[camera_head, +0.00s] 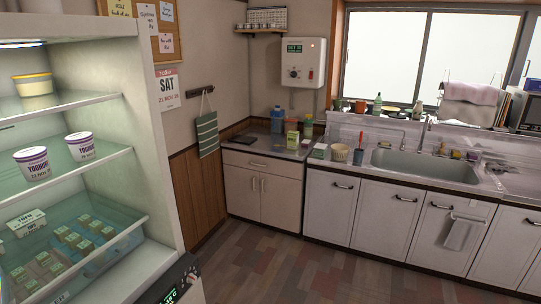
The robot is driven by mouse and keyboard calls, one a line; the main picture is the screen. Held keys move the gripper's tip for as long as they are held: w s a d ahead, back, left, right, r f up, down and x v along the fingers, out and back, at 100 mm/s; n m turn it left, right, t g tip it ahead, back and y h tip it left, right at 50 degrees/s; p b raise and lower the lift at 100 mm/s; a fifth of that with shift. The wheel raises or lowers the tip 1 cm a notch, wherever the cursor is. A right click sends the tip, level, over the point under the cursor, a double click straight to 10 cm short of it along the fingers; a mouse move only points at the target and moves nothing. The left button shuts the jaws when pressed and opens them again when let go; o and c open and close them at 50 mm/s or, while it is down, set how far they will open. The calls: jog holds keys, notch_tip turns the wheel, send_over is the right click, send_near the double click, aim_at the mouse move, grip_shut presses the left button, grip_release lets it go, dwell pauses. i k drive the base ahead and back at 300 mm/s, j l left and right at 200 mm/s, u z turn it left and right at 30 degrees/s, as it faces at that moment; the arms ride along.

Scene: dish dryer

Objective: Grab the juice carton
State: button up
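A small yellow-green box (292,140) stands upright on the corner counter, left of the sink. It may be the juice carton, but it is too small to read. A blue bottle (276,121) stands behind it to the left. A green-and-blue container (308,126) stands behind it to the right. No other clear juice carton shows, and I cannot tell for certain which item is the carton. My gripper is not in view.
An open fridge (115,60) fills the left side, with yoghurt tubs (81,147) and a clear drawer (110,222) of packs. The sink (420,164) and white cabinets (375,212) line the back. The floor (300,272) between is clear.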

aim_at(293, 136)
jog(key=i, duration=2.9)
jog(key=i+u, duration=0.2)
jog(key=i, duration=0.25)
jog(key=i+l+u, duration=0.25)
jog(key=i, duration=0.15)
jog(key=i+l+u, duration=0.2)
jog(key=i, duration=0.25)
jog(key=i+l+u, duration=0.25)
jog(key=i, duration=0.15)
